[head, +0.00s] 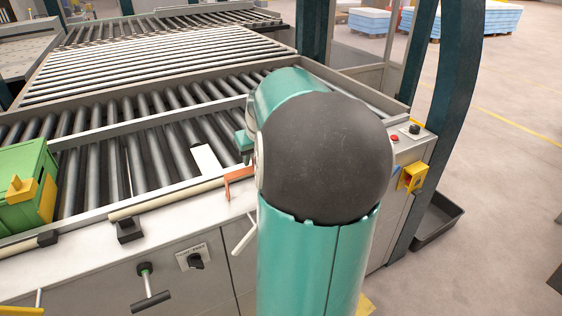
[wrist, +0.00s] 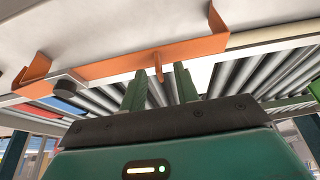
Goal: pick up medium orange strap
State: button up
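The orange strap (wrist: 125,62) is a long thin bracket with bent-up ends, lying across the pale ledge in the wrist view. A small orange tab sticks out from its middle. My gripper (wrist: 160,76) is open, with its two green fingers apart and pointing at the strap. The tab shows between the fingertips, and no grip on it is seen. In the head view only a short piece of the orange strap (head: 239,173) shows on the machine's front edge. My teal arm hides the rest of it, and the fingers cannot be made out there.
A roller conveyor (head: 150,65) fills the area behind the ledge. A green box with yellow parts (head: 22,185) stands at the left. A beige bar (head: 165,198) lies along the front edge. A yellow switch box (head: 412,177) and a dark post (head: 446,90) are at the right.

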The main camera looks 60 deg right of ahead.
jog(key=shift+c, duration=0.4)
grip_shut()
jog(key=shift+r, duration=0.1)
